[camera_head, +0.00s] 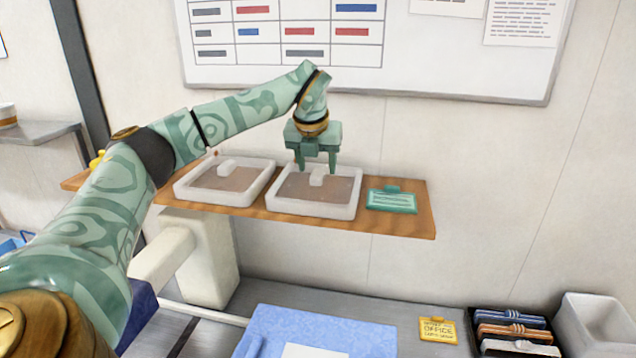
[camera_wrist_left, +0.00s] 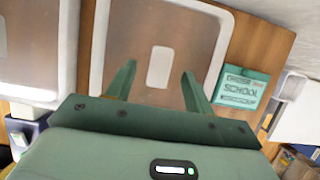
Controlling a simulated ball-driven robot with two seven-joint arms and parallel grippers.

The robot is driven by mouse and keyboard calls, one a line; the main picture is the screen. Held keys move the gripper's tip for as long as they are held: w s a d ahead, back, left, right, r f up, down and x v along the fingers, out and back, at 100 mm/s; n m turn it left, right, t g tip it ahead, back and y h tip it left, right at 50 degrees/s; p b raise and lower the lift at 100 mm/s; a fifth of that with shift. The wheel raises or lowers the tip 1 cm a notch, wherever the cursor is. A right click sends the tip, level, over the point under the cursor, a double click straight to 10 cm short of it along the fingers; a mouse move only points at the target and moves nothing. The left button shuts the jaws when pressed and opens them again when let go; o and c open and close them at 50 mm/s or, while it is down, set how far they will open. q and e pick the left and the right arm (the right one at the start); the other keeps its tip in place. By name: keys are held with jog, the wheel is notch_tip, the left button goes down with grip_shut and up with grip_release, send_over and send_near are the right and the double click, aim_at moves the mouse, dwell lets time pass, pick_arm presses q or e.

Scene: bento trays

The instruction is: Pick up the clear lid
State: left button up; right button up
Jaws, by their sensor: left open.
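Two pale-rimmed trays stand side by side on a wooden shelf, each with a see-through brownish top and a pale raised handle. The right tray's clear lid (camera_head: 340,188) also shows in the left wrist view (camera_wrist_left: 195,40). Its handle (camera_head: 316,180) shows between my fingers in the left wrist view (camera_wrist_left: 159,67). The left tray's similar top (camera_head: 222,181) is partly visible. My left gripper (camera_head: 317,169) is open and empty, pointing down just over the right lid's handle; I cannot tell if it touches. My right gripper is not in view.
A green SCHOOL sign (camera_head: 391,201) lies right of the trays on the shelf (camera_head: 418,225). Below are a blue mat (camera_head: 315,325), a yellow OFFICE sign (camera_head: 437,330), a black holder with banded boxes (camera_head: 513,330) and a white bin (camera_head: 597,325). A whiteboard (camera_head: 450,60) hangs behind.

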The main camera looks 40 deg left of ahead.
pick_arm(q)
jog(key=shift+x, duration=1.05)
jog(key=shift+c, duration=1.2)
jog(key=c, duration=0.8)
